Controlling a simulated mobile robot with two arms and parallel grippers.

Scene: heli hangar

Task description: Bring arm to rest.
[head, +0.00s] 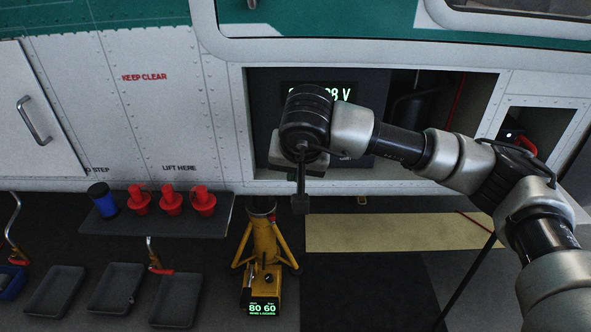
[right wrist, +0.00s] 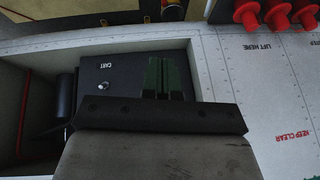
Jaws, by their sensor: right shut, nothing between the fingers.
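My right arm reaches in from the right in the head view, in front of an open bay (head: 480,100) in the helicopter's side. My right gripper (head: 297,160) is at its end, facing the bay; its fingers are mostly hidden there behind the wrist. In the right wrist view the fingers (right wrist: 165,78) are together, with nothing seen between them, in front of a dark panel (right wrist: 112,72) marked CART. I cannot tell if they touch the panel. A lit display (head: 342,94) ending in "V" shows partly behind the wrist. My left gripper is not in view.
A yellow jack (head: 264,245) with a lit readout stands below the gripper. A dark shelf (head: 200,228) holds red plugs (head: 172,200) and a blue cylinder (head: 102,200). Trays (head: 115,288) lie lower left.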

